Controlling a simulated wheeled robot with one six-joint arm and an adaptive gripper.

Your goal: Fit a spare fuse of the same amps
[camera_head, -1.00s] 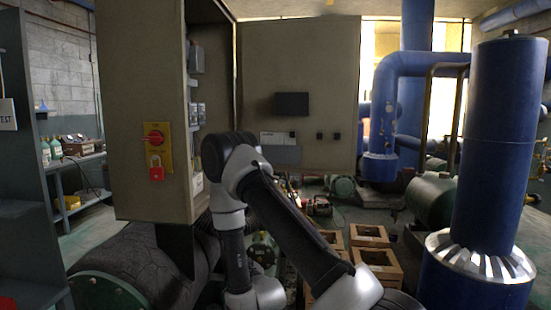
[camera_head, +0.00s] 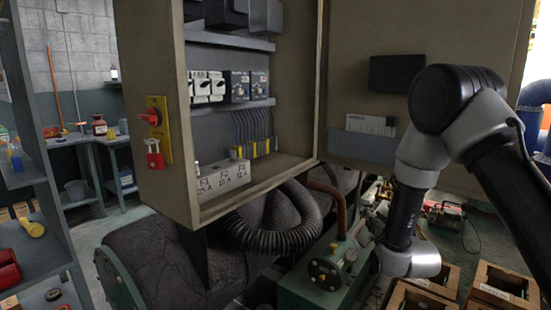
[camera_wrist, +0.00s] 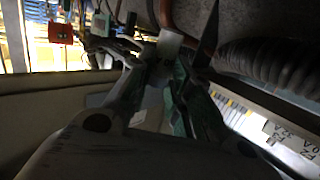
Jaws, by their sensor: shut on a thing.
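In the wrist view my gripper (camera_wrist: 168,55) is shut on a small pale piece (camera_wrist: 169,43) at its tips. It may be a fuse, but its amp marking cannot be read. In the head view the open cabinet (camera_head: 256,205) holds white switch-like units (camera_head: 207,87) and dark units with knobs (camera_head: 237,86). A pale block with black markings (camera_head: 222,178) stands on its floor. That block also shows in the wrist view (camera_wrist: 295,143), right of and apart from my gripper. In the head view my arm is right of the cabinet opening, and the gripper is not clearly visible.
The open cabinet door (camera_head: 440,40) stands behind my arm. A red padlock (camera_head: 154,158) hangs below a red switch handle (camera_head: 150,117) on the cabinet's side. A ribbed hose (camera_head: 265,240) and green machine (camera_head: 320,280) lie below. Wooden crates (camera_head: 500,285) stand right.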

